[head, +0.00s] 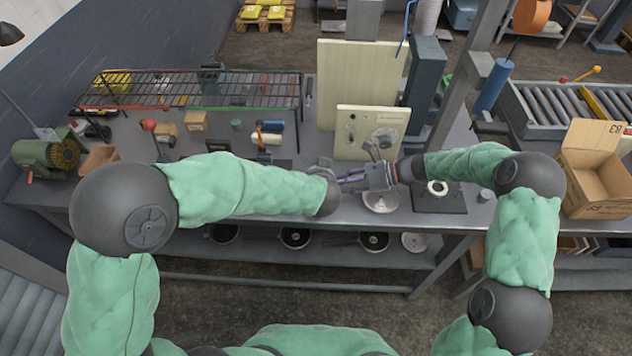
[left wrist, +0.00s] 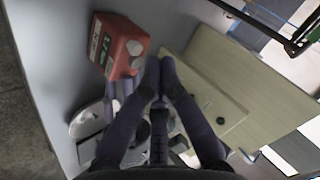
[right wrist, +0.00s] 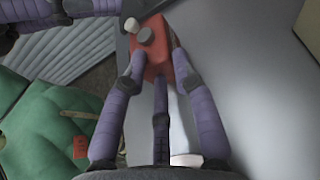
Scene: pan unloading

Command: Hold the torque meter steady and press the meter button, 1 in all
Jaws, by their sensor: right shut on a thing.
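The torque meter, a red box with a pale label and round grey knobs, shows in the left wrist view (left wrist: 122,38) and the right wrist view (right wrist: 158,62). My right gripper (right wrist: 158,80) is shut on it, with fingers on both sides. One grey round cap (right wrist: 146,36) and a smaller white one (right wrist: 131,25) stand on its face; I cannot tell which is the button. My left gripper (left wrist: 160,68) has its fingertips together, empty, beside the meter and apart from it. In the head view the two grippers meet above the bench front, and the meter is hard to make out.
A cream panel with a dial (head: 370,132) stands just behind the grippers. A white bowl (head: 381,201) sits below them at the bench edge. A wire rack (head: 200,88) covers the back left. An open cardboard box (head: 597,168) is at the right.

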